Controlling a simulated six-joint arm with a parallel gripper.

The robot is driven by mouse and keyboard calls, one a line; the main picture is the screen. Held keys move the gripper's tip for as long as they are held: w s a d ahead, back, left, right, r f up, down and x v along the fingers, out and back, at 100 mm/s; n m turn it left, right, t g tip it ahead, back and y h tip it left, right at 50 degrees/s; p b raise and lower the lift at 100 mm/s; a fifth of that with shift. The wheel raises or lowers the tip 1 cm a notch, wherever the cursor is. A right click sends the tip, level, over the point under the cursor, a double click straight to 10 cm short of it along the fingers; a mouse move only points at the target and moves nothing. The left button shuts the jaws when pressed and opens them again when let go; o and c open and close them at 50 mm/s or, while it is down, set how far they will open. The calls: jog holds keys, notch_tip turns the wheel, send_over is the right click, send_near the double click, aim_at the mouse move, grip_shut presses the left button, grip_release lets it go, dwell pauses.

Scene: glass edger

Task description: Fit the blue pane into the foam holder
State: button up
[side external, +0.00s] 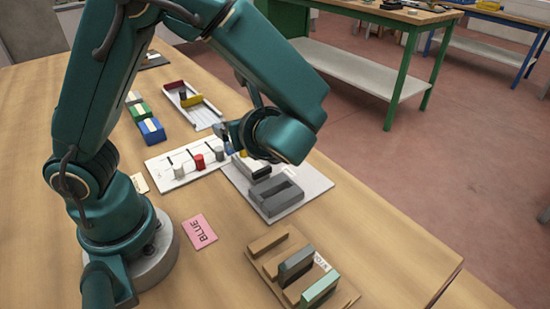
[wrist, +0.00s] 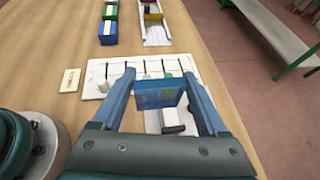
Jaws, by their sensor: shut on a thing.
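My gripper (wrist: 159,78) is shut on the blue pane (wrist: 157,98), a translucent blue plate held between the two fingers in the wrist view. In the side external view my wrist hides most of the gripper, and the pane is hard to make out there. A grey slotted block (side external: 275,197), which looks like the foam holder, sits on a white base plate (side external: 308,182) below and in front of my wrist. The pane is above the table, over the region between the white peg board and this plate; the exact gap cannot be told.
A white board (side external: 158,172) with a red cylinder (side external: 198,162) and pale pegs lies beside the plate. A wooden rack (side external: 262,243) with dark and green panes stands nearest the camera. A pink "BLUE" card (side external: 200,232), coloured boxes (side external: 151,130) and a white tray (side external: 205,116) are around.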

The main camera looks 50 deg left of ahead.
jog(key=w+d+f, duration=0.1)
jog(key=d, duration=0.1)
jog(key=w+d+f, duration=0.1)
jog(key=d+f, duration=0.1)
jog(key=d, duration=0.1)
jog(key=w+d+f, duration=0.1)
jog(key=d, duration=0.1)
jog(key=shift+d+f, duration=0.15)
jog(key=shift+f, duration=2.25)
jog(key=shift+f, duration=0.1)
jog(key=o, duration=1.4)
